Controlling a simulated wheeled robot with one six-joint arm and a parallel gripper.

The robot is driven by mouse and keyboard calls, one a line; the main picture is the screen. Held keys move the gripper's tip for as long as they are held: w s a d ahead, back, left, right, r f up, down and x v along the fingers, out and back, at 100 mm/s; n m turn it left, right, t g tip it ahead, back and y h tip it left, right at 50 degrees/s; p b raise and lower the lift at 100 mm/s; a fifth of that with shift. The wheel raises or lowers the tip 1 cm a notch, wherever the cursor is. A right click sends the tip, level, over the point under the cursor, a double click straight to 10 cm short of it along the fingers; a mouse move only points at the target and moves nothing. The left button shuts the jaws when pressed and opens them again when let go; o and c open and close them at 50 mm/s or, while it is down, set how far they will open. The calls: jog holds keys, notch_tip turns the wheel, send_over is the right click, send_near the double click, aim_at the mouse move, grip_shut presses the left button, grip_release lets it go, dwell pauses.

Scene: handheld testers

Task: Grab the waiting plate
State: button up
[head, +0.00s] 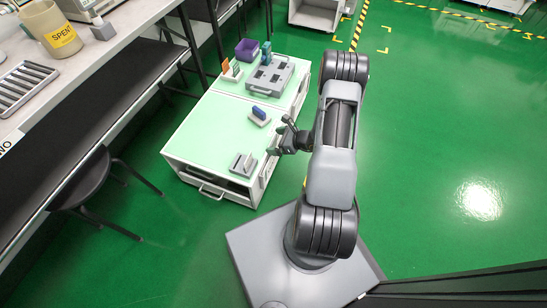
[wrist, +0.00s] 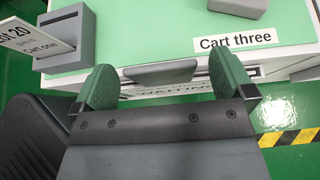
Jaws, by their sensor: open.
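My gripper (head: 284,138) is beside the right edge of the pale green cart top in the head view. In the wrist view its two green fingers (wrist: 161,82) are spread wide and hold nothing. A grey bar (wrist: 160,73) shows between and beyond the fingertips, at the cart's edge. Just below it is a white lettered surface (wrist: 190,88), partly hidden by the bar and gripper; its word seems to read "WAITING". I cannot tell whether the bar belongs to this lettered piece. No touch between the fingers and the bar is clear.
A grey slotted stand (head: 243,163) holds a card (wrist: 35,35) reading "Cart one" at the wrist view's left. A stand with a blue piece (head: 259,114), a grey tray (head: 270,76) and a purple bin (head: 247,49) stand farther back. A "Cart three" label (wrist: 235,41) is on the edge.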

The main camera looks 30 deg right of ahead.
jog(key=shift+w+a+f, duration=0.35)
jog(key=shift+w+a, duration=0.1)
jog(key=c, duration=1.2)
jog(key=shift+c, duration=0.4)
jog(key=shift+r, duration=0.15)
